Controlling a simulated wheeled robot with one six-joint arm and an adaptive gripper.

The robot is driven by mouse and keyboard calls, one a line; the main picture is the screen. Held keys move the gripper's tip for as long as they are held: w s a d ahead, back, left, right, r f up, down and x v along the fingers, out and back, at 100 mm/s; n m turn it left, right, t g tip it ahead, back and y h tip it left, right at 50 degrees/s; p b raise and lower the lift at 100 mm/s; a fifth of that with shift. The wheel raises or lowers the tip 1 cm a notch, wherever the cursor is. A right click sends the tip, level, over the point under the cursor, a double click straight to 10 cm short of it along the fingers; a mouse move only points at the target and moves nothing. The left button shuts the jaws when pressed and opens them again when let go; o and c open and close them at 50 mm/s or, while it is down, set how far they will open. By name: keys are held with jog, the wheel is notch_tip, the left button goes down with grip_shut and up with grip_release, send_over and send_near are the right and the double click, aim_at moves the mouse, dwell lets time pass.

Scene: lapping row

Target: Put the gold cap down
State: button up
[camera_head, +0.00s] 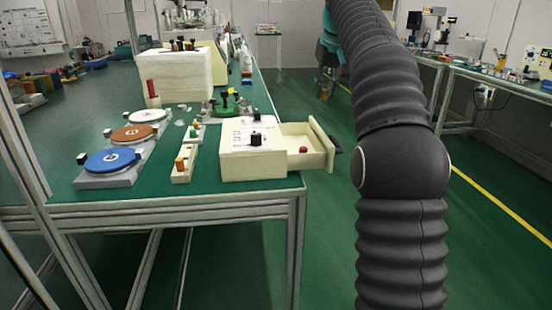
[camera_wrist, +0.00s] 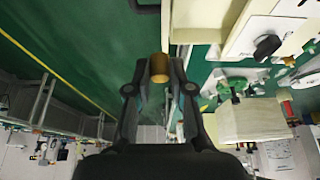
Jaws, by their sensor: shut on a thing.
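The gold cap (camera_wrist: 159,68) is a small gold-brown cylinder in the wrist view. My gripper (camera_wrist: 160,76) is shut on it, with a dark finger at either side. The cap is off any surface, with the green floor and the bench edge behind it. In the head view my dark ribbed arm fills the right middle; I cannot make out the gripper or the gold cap there.
A cream box (camera_head: 240,166) with a black knob has its drawer (camera_head: 318,142) open, a red knob inside. Left stand a narrow cream rack (camera_head: 181,178) with coloured pegs and blue (camera_head: 112,160), brown and white discs. The green bench edge lies left of my arm.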

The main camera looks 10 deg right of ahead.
jog(key=s+b, duration=0.1)
jog(key=s, duration=0.1)
jog(key=s+f+b, duration=0.1)
jog(key=s, duration=0.2)
jog(key=s+f+b, duration=0.1)
jog(key=s, duration=0.2)
jog(key=shift+a, duration=0.35)
jog(key=shift+w+a+f, duration=0.15)
jog(key=shift+a, duration=0.05)
send_over(296, 142)
jog(key=s, duration=0.2)
notch_tip(296, 142, down, 6)
jog(key=shift+w+f+b, duration=0.15)
jog(key=shift+b, duration=0.3)
jog(key=shift+w+f, duration=0.1)
jog(key=shift+f, duration=0.1)
jog(key=shift+f+b, duration=0.95)
jog(key=shift+f, duration=0.9)
jog(key=shift+f, duration=0.1)
jog(key=shift+f, duration=0.15)
jog(key=o, duration=0.7)
jog(key=shift+o, duration=0.2)
